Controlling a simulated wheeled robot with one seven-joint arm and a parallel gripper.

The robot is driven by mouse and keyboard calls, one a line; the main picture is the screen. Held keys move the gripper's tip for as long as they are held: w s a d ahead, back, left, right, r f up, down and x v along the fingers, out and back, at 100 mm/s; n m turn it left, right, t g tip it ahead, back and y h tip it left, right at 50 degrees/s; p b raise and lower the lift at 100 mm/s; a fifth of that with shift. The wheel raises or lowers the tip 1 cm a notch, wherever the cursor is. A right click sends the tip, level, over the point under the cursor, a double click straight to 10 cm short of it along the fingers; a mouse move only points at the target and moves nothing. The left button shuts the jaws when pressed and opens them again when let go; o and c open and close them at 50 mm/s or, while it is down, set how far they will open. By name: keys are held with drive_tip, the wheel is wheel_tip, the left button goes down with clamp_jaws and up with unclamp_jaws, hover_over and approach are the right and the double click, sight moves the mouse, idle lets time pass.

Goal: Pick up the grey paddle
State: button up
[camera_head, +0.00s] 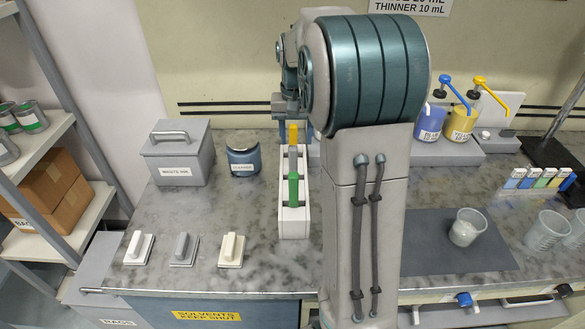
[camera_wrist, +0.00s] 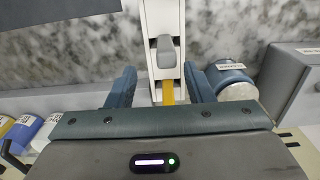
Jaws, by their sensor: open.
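A grey paddle (camera_wrist: 165,52) stands in a narrow white rack (camera_head: 294,222) on the counter, with its rounded grey end up in the wrist view. A yellow paddle (camera_head: 293,133) is beside it in the rack, and a green paddle (camera_head: 293,188) stands nearer the front. My gripper (camera_wrist: 160,84) is open and empty above the back end of the rack. In the wrist view its two blue fingers are on either side of the yellow piece, with the grey end a little beyond the fingertips. My arm hides part of the head view.
Three small blocks with raised grips, one of them grey (camera_head: 184,249), lie at the front left. A waste box (camera_head: 178,154) and a round blue container (camera_head: 243,157) stand left of the rack. Pump bottles, a dark mat (camera_head: 425,243) and beakers are to the right.

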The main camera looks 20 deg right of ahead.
sight(293, 158)
drive_tip(key=f, duration=0.2)
drive_tip(key=f+p, duration=0.1)
drive_tip(key=f, duration=0.5)
drive_tip(key=shift+w+a+p, duration=0.3)
drive_tip(key=shift+w+p, duration=0.05)
drive_tip(key=shift+p, duration=0.05)
clamp_jaws()
